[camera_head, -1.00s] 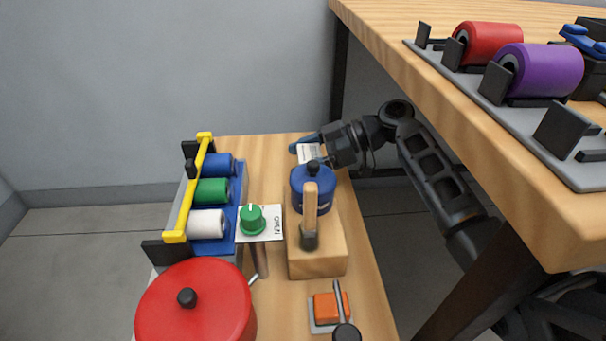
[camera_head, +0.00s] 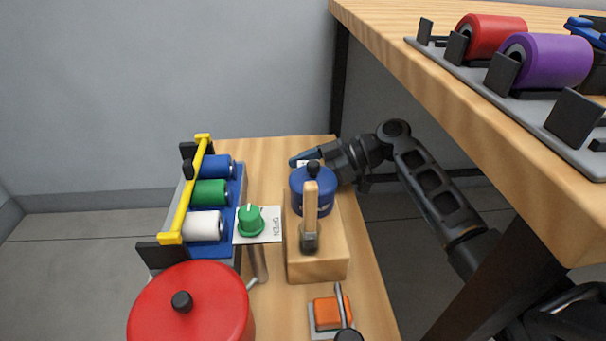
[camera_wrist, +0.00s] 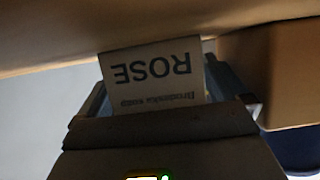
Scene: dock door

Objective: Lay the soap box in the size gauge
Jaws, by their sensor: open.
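The soap box (camera_wrist: 152,78) is a white box in the wrist view. Its face reads ROSE, upside down, with smaller print. My open gripper (camera_wrist: 165,92) has one blue-grey finger on each side of it; I cannot tell whether they touch it. In the head view, my gripper (camera_head: 304,160) is at the far end of the small wooden table, behind a blue lidded pot. Only a sliver of white shows there between the fingers. I cannot make out the size gauge for sure in either view.
The blue pot (camera_head: 312,196) and a wooden-handled tool (camera_head: 310,212) stand on a wood block (camera_head: 318,262). A roller rack with a yellow bar (camera_head: 187,185), a green knob (camera_head: 250,219) and a red lidded pot (camera_head: 188,318) are left. A higher table (camera_head: 470,100) rises right.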

